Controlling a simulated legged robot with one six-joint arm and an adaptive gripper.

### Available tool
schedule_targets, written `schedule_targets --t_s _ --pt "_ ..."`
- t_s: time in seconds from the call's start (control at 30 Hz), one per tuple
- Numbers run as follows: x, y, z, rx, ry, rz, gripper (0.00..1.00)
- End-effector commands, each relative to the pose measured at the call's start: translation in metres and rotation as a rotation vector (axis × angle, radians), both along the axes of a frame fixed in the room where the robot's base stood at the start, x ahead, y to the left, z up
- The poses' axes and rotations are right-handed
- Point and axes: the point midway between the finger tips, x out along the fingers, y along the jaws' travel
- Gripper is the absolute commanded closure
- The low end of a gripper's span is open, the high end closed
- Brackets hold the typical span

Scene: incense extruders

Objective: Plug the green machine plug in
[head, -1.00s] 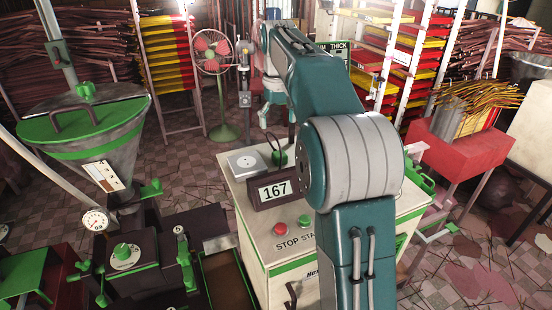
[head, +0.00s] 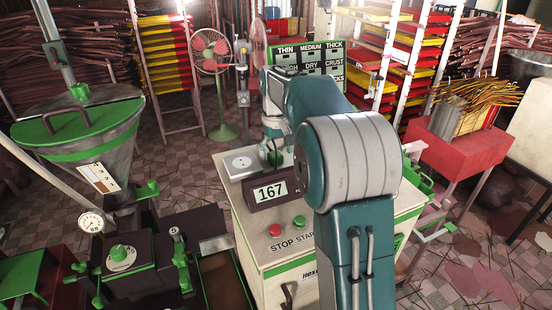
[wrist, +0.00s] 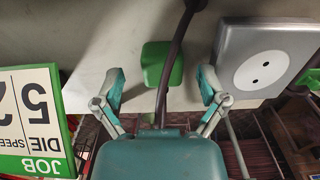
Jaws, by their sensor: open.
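The green plug (head: 275,158) stands on the pale machine top, right of the grey socket (head: 241,163). In the wrist view the green plug (wrist: 161,64) is a block between my two spread fingers, with a dark cable (wrist: 172,60) arching over it. The socket (wrist: 262,68) there is a grey square with a white round face and two holes, to the right of the right finger. My gripper (wrist: 161,78) is open, its fingers apart on either side of the plug. In the head view my arm partly hides the gripper and plug.
A green-headed JOB sign (wrist: 33,120) is close to the left finger in the wrist view. A fan (head: 211,55) stands behind.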

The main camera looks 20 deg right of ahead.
Motion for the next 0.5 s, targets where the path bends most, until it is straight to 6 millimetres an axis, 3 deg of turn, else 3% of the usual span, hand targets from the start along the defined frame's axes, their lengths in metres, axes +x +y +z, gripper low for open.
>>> schedule_targets --t_s 0.13,0.43,0.47,0.5 --pt "-0.0002 0.0005 -0.0103 0.000 0.000 0.001 0.09" --pt "0.0000 0.0004 -0.0104 0.000 0.000 0.000 0.09" --pt "0.0000 0.0004 -0.0104 0.000 0.000 0.000 0.13" --pt "0.0000 0.0004 -0.0104 0.000 0.000 0.000 0.31"
